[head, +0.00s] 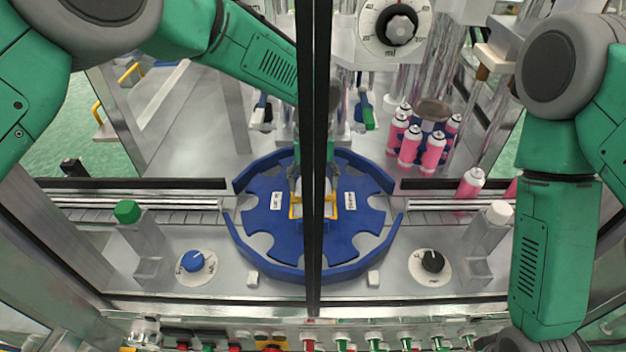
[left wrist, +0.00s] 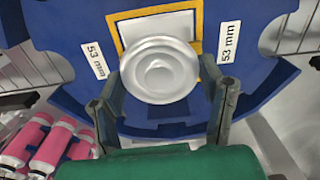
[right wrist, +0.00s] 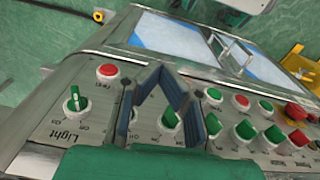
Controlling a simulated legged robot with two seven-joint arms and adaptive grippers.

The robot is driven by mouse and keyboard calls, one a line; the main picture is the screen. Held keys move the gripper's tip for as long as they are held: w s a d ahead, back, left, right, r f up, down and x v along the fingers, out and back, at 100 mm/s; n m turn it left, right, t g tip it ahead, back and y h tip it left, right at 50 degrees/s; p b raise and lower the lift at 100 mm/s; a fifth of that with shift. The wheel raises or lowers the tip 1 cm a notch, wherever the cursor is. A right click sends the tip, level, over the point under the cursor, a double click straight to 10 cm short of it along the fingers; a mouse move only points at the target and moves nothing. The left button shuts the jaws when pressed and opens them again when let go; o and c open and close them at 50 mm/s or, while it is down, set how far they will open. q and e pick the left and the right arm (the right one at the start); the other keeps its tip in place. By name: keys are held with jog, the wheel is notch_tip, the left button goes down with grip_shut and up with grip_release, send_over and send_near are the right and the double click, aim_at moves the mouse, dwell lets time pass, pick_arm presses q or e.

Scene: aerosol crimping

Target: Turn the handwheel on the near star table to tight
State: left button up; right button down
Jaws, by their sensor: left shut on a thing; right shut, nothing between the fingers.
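The near star table (head: 262,225) is a blue notched disc with 53 mm labels and a yellow-framed square at its centre. It also fills the upper part of the left wrist view (left wrist: 85,30). The handwheel (left wrist: 160,68) is a pale, round, stepped knob over that square. My left gripper (left wrist: 162,100) is shut on the handwheel, one finger on each side of it. In the head view the dark upright bar hides much of this grip. My right gripper (right wrist: 165,75) is shut and empty above the button panel; its fingers are outside the head view.
A dark vertical bar (head: 315,120) crosses the middle of the head view. A blue curved guide (head: 275,270) rings the table. Several pink cans (head: 409,145) stand at the back right. Dials (head: 193,262) flank the table. The button panel (right wrist: 80,118) lies in front.

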aim_at(316, 183)
pick_arm(q)
jog(key=shift+d+m, duration=0.1)
jog(key=shift+m, duration=0.4)
jog(key=o, duration=1.2)
notch_tip(316, 183, up, 12)
jog(key=shift+d, duration=0.15)
jog(key=shift+f, duration=0.1)
